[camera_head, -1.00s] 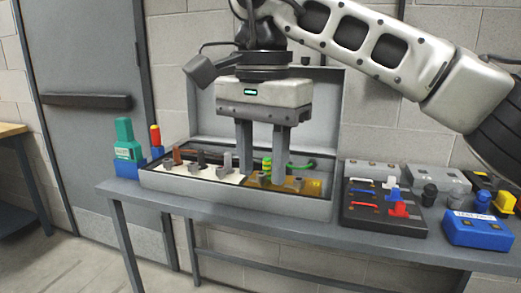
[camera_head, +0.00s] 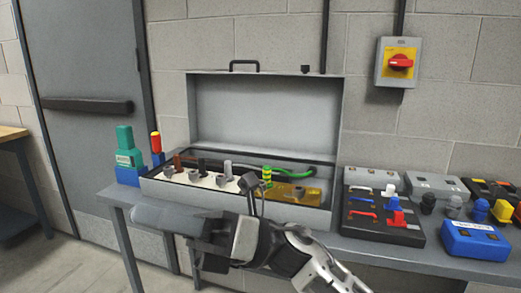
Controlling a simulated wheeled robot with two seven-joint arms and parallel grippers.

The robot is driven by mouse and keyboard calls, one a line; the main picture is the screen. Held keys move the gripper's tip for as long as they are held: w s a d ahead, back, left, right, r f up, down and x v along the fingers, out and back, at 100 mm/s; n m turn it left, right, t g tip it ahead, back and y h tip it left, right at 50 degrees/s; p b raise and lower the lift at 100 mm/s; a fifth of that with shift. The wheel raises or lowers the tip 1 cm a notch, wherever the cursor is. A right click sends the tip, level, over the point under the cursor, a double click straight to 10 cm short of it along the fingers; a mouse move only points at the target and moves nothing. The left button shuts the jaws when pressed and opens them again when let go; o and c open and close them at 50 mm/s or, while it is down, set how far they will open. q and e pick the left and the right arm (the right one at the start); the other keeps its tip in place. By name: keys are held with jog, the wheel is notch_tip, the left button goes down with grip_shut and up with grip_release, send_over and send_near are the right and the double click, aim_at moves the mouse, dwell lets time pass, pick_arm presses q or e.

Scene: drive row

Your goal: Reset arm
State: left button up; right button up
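My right arm reaches in from the bottom of the head view, low in front of the table. My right gripper (camera_head: 172,221) points left and covers part of the table's front edge. It is seen from the side, so I cannot tell whether its fingers are open or shut, and I see nothing held in it. It is apart from the open grey case (camera_head: 265,110) behind it. My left gripper is not in view.
The case, lid up, holds several plugs, a green cable (camera_head: 298,176) and a yellow-green piece (camera_head: 267,173). A teal device (camera_head: 127,146) stands left on the table. A black panel (camera_head: 382,232) and a blue box (camera_head: 474,240) sit right. A red switch (camera_head: 400,62) is on the wall.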

jog(key=w+d+f+n+t+h+p, duration=0.15)
jog(key=d+f+n+t+h, duration=0.35)
jog(key=n+t, duration=0.5)
jog(key=w+d+f+n+t+h, duration=0.3)
jog(key=d+f+n+t, duration=0.3)
jog(key=n, duration=0.7)
jog(key=w+d+f+n+t+h, duration=0.4)
jog(key=f+n+t, duration=0.3)
jog(key=n+t, duration=0.35)
jog(key=s+d+f+m+g+h, duration=0.3)
jog(key=s+d+f+m+g, duration=0.1)
jog(key=s+f, duration=0.3)
jog(key=s+d+f+m+g+h+p, duration=0.1)
jog(key=s+d+f+m+g+h, duration=0.3)
jog(key=s+f, duration=0.4)
notch_tip(320, 180, down, 3)
jog(key=d+m, duration=0.1)
jog(key=d, duration=0.1)
jog(key=shift+s+d+m+g, duration=0.2)
jog(key=shift+d+m+g, duration=0.1)
jog(key=shift+m+g, duration=0.05)
